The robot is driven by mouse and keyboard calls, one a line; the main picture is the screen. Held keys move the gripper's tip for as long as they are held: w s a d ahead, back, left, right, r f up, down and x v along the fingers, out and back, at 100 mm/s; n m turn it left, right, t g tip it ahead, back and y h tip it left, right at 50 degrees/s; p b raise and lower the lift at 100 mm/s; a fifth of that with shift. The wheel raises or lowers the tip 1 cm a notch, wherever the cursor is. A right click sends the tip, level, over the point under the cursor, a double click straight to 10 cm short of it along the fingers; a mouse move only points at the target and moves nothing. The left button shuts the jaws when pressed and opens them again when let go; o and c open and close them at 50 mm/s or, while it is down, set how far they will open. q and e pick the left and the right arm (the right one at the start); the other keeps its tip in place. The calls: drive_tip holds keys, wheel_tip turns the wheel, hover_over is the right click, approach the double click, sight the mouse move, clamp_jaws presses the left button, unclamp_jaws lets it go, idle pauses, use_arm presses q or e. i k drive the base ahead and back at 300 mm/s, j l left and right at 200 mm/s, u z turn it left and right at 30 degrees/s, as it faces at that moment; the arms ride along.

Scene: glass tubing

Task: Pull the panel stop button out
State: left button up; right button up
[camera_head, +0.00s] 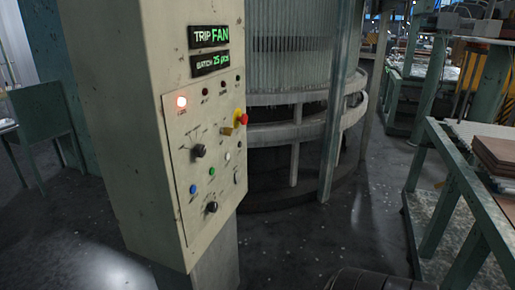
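The panel (180,215) is a cream control box on a pedestal, left of centre in the head view. Its stop button (243,117) is a red mushroom head on a yellow base, sticking out at the panel's right edge. I cannot tell from this angle whether it is pressed in or out. Two displays read "TRIP FAN" (208,36) and "BATCH 25 pcs" (210,63); the number is small.
Black knobs (199,150) and blue and green buttons (193,189) sit lower on the panel. A large round machine (290,100) stands behind it. A green-framed table (448,150) with brown boards (496,152) is at the right. Dark floor (370,225) lies open between.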

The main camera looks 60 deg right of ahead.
sight(244, 119)
drive_tip(key=z, duration=1.5)
